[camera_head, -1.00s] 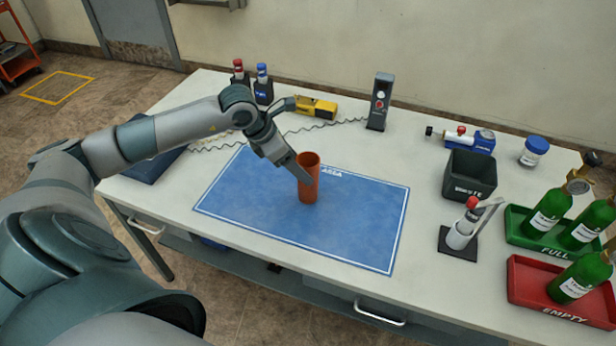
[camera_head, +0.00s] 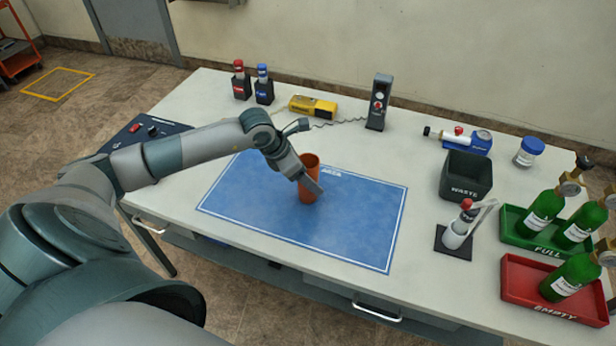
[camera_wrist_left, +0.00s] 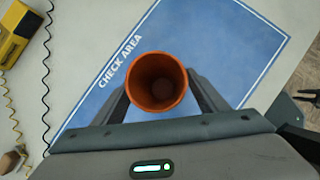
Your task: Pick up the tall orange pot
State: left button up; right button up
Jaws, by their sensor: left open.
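The tall orange pot (camera_head: 309,180) stands upright on the blue check-area mat (camera_head: 350,225). My left gripper (camera_head: 312,185) is at the pot, with a finger in front of its side in the head view. In the left wrist view, the pot (camera_wrist_left: 157,82) shows its open, empty-looking mouth between the two spread fingers of my left gripper (camera_wrist_left: 160,95). The gripper is open, and I cannot tell whether either finger touches the pot. The pot's lower part is hidden in the wrist view.
A yellow device (camera_head: 313,106) and a dark upright unit (camera_head: 379,102) stand behind the mat. A waste bin (camera_head: 468,175), a small stand (camera_head: 459,230), a green tray (camera_head: 515,232) and a red tray (camera_head: 520,290) with green bottles are on the right. The mat's right part is clear.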

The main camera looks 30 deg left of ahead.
pick_arm(q)
jog(key=shift+w+d+f, duration=0.1)
jog(key=shift+f, duration=0.15)
jog(key=c, duration=1.1)
jog(key=shift+c, duration=0.3)
jog(key=shift+r, duration=0.1)
